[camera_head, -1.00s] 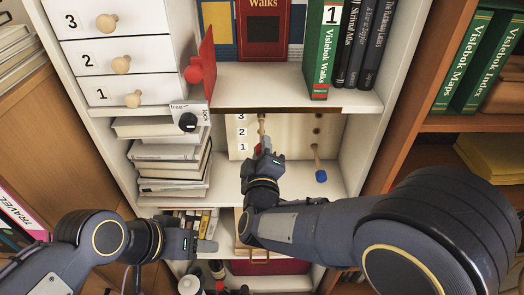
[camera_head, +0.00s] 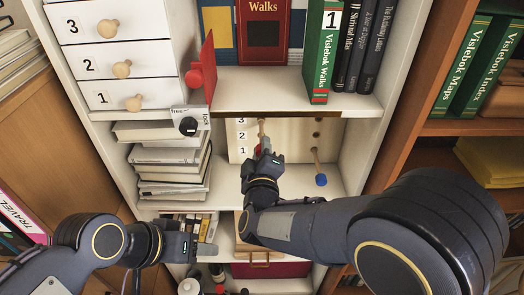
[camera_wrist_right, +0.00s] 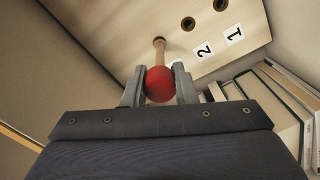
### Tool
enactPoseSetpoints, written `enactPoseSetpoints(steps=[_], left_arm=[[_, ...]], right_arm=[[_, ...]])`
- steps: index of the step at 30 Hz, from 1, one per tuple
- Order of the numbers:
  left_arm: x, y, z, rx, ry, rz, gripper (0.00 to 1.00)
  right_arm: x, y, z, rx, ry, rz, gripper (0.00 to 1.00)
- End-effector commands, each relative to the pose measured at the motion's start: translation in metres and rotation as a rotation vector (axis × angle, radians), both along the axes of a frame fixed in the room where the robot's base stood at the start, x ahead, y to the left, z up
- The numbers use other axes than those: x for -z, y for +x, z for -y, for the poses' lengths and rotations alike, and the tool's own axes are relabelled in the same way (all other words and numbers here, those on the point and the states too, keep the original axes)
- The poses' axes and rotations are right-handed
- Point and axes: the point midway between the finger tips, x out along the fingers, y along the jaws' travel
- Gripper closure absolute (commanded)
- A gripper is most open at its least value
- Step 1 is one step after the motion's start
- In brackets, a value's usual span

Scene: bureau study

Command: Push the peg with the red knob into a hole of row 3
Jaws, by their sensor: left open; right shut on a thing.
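The pale pegboard (camera_head: 290,140) stands in the shelf bay, with rows marked 3, 2 and 1 from the top. The red-knob peg meets the board at row 3, left column, with much of its wooden shaft (camera_head: 262,128) showing outside. In the right wrist view its red knob (camera_wrist_right: 160,84) sits between the two fingers of my right gripper (camera_wrist_right: 160,90), which is shut on it. How deep the tip sits is hidden. My left gripper (camera_head: 196,249) is open and empty, low at the left, away from the board.
A blue-knob peg (camera_head: 320,180) sticks out of the board's right column, below open holes (camera_head: 317,134). A stack of books (camera_head: 170,165) stands left of the board. A free/lock dial (camera_head: 188,125) and a red panel (camera_head: 203,75) are above it. White drawers are at upper left.

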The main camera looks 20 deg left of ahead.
Motion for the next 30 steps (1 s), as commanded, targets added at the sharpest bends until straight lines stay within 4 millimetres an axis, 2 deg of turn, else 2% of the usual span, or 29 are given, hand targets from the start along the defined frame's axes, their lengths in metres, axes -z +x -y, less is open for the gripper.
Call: enactPoseSetpoints(steps=[14,15,18,21,26,30], left_arm=[[-0.0017,0.0,0.0001,0.0,0.0,0.0,0.49],[-0.0017,0.0,0.0001,0.0,0.0,0.0,0.49],[-0.0017,0.0,0.0001,0.0,0.0,0.0,0.49],[-0.0017,0.0,0.0001,0.0,0.0,0.0,0.49],[-0.0017,0.0,0.0001,0.0,0.0,0.0,0.49],[-0.0017,0.0,0.0001,0.0,0.0,0.0,0.49]], right_arm=[[-0.0003,0.0096,-0.0023,0.001,0.0,0.001,0.98],[-0.0003,0.0096,-0.0023,0.001,0.0,0.001,0.74],[-0.0002,0.0095,-0.0023,0.001,0.0,0.001,0.61],[-0.0002,0.0094,-0.0023,0.001,0.0,0.001,0.49],[-0.0002,0.0093,-0.0024,0.001,0.0,0.001,0.49],[0.0,0.0093,-0.0023,0.0,0.0,0.0,0.34]])
